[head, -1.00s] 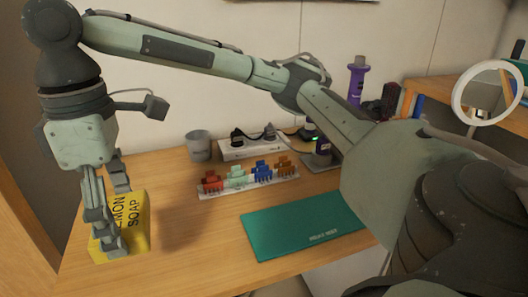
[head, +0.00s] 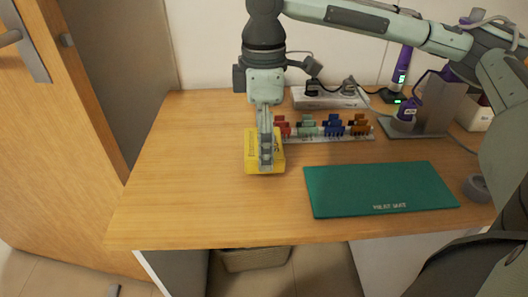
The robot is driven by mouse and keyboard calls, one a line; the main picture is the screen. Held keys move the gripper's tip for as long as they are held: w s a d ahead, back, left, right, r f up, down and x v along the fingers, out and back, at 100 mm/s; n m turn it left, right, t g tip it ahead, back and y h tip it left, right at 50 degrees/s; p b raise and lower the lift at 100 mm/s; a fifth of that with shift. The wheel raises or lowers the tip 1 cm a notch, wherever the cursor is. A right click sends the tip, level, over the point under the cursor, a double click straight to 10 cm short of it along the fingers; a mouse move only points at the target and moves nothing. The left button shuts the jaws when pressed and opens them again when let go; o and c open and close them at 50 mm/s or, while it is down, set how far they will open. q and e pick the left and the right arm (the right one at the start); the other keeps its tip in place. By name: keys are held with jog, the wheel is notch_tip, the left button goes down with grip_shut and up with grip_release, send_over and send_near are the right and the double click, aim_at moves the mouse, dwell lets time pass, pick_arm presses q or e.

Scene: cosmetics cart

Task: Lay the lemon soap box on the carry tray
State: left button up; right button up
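The yellow lemon soap box (head: 250,158) is over the left-middle part of the desk, left of the teal mat. My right gripper (head: 266,166) comes down on the box from above, its arm entering from the right. It is shut on the box, with the fingers covering the middle of it. Whether the box touches the desk or hangs just above it is hard to tell. My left gripper is not in view. I cannot make out a carry tray in this view.
A teal mat (head: 375,188) lies on the desk (head: 190,190). Behind it, a white rack holds red, mint, blue and orange clips (head: 333,126). A power strip (head: 320,100) and purple devices (head: 403,65) stand at the back. The desk's left side is clear. A basket (head: 254,259) sits below.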

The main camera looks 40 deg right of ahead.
jog(key=shift+f, duration=1.3)
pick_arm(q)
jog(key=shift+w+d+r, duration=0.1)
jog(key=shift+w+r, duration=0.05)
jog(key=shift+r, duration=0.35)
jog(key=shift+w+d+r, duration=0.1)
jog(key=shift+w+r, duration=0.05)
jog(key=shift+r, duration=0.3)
pick_arm(e)
jog(key=o, duration=0.8)
jog(key=shift+f, duration=0.15)
jog(key=shift+o, duration=1.1)
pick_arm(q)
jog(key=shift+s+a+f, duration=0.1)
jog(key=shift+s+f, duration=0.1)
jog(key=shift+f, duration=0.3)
pick_arm(e)
jog(key=shift+o, duration=0.2)
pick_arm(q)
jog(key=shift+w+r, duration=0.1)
